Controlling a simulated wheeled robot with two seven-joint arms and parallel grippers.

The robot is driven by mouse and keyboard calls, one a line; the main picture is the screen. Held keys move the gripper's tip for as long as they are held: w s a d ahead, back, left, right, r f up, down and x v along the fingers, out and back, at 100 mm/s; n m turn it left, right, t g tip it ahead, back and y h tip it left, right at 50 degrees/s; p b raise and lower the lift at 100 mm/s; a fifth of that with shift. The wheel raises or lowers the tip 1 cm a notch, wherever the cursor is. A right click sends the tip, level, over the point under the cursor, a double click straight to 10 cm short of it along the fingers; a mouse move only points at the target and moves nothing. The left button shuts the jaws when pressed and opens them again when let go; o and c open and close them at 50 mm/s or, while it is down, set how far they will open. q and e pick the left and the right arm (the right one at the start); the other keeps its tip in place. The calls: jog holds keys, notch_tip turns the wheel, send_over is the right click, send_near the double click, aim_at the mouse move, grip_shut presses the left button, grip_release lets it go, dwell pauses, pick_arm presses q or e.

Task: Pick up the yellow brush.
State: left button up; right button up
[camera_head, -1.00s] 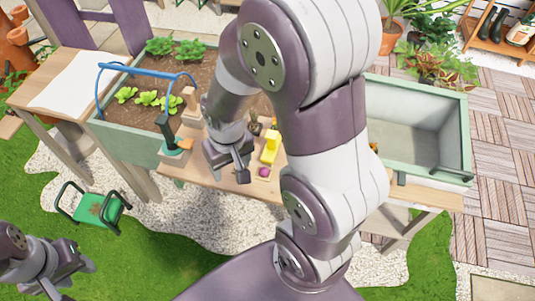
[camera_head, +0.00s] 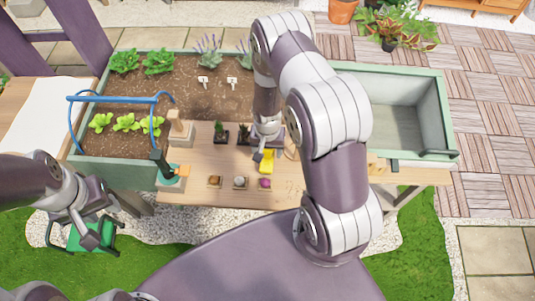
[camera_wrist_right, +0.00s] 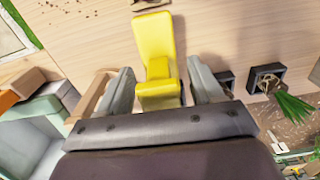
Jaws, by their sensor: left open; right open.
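The yellow brush (camera_head: 266,162) lies on the wooden table (camera_head: 225,192), right of the middle, partly hidden by my right gripper. In the right wrist view, the yellow brush (camera_wrist_right: 154,42) points away from the palm, its near end between the two fingers. My right gripper (camera_wrist_right: 160,70) is open around that end, with gaps on both sides. In the head view my right gripper (camera_head: 262,152) is over the brush; contact cannot be told. My left gripper (camera_head: 98,238) is open and empty, off the table at the left.
Three small samples, including a pink ball (camera_head: 264,183), sit in front of the brush. Small potted plants, one a cactus (camera_head: 220,132), stand beside it. The table's front strip is clear.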

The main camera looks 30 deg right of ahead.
jog(key=shift+w+f, duration=0.15)
jog(key=shift+f, duration=0.1)
jog(key=shift+r, duration=0.15)
jog(key=shift+c, duration=0.9)
jog(key=shift+s, duration=0.25)
jog(key=c, duration=0.9)
notch_tip(320, 180, up, 10)
jog(key=shift+r+b, duration=0.1)
jog(key=shift+b, duration=0.45)
